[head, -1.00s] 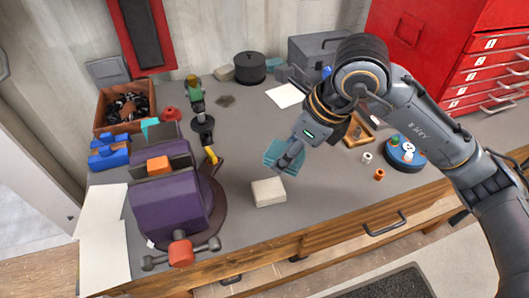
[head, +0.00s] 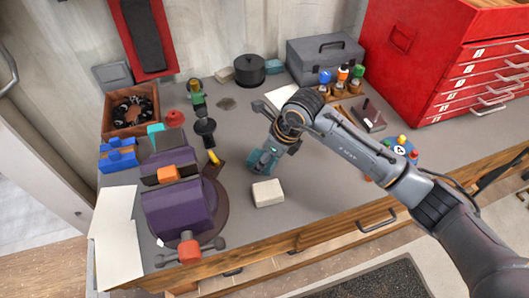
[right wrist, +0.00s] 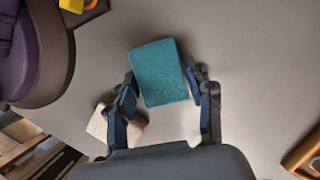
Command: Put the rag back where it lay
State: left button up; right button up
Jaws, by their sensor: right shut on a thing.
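The rag (head: 262,163) is a teal, flat rectangular piece in the head view, just above a pale beige block (head: 267,193) on the grey bench. My right gripper (head: 266,154) reaches down over it and partly hides it. In the right wrist view the rag (right wrist: 163,74) sits between the two fingers of my right gripper (right wrist: 165,88), which is shut on it. Whether the rag touches the bench is hard to tell. The beige block also shows in the right wrist view (right wrist: 102,124), partly behind the left finger. My left gripper is not in view.
A purple vise (head: 178,210) on a round base stands to the left, with a yellow-handled tool (head: 214,158) beside it. A black round pot (head: 250,70) and grey toolbox (head: 325,58) stand behind.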

jog(key=shift+f, duration=0.2)
jog(key=o, duration=1.1)
jog(key=shift+o, duration=0.2)
jog(key=shift+r, duration=0.2)
jog(key=b+v, duration=0.3)
jog(key=v, duration=0.9)
jog(key=shift+a+f, duration=0.1)
